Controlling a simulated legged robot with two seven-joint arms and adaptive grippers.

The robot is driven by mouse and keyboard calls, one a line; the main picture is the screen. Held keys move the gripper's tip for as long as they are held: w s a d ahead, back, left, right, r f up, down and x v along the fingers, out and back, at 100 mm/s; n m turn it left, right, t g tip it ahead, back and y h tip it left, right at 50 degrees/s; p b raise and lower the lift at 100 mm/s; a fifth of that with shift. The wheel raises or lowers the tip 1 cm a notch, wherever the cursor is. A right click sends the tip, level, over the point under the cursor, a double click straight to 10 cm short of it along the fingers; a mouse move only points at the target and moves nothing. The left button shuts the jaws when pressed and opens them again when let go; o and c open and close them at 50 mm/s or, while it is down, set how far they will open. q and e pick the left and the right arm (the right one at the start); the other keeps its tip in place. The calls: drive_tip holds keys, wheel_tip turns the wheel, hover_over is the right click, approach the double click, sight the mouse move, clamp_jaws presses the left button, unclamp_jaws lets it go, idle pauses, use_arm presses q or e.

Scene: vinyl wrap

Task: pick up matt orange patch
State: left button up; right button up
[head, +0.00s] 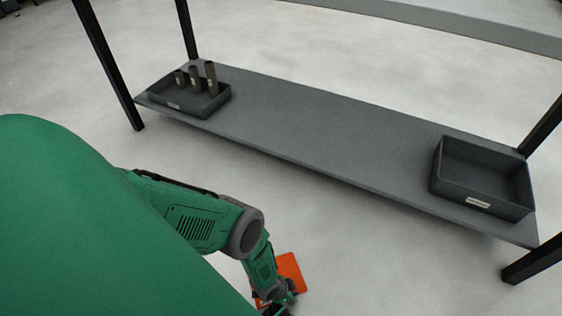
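The orange patch (291,268) shows at the bottom middle of the head view, a flat bright orange piece. My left gripper (283,301) is at the lower edge of the view, right at the patch, and it and the wrist cover part of it. The fingers are small and dark, and I cannot tell whether they are open or shut on the patch. I also cannot tell whether the patch lies on the floor or is held above it. My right gripper is not in view.
A grey low shelf (310,125) with black legs stands ahead. An open dark bin (478,208) sits at its right end. A dark tray (160,98) with several upright tubes (211,78) sits at its left end. The shelf's middle is bare. Pale floor surrounds it.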

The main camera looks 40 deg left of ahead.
use_arm(q)
drive_tip(key=shift+f, duration=0.35)
drive_tip(key=shift+s+d+r, duration=0.1)
drive_tip(key=shift+d, duration=0.05)
clamp_jaws()
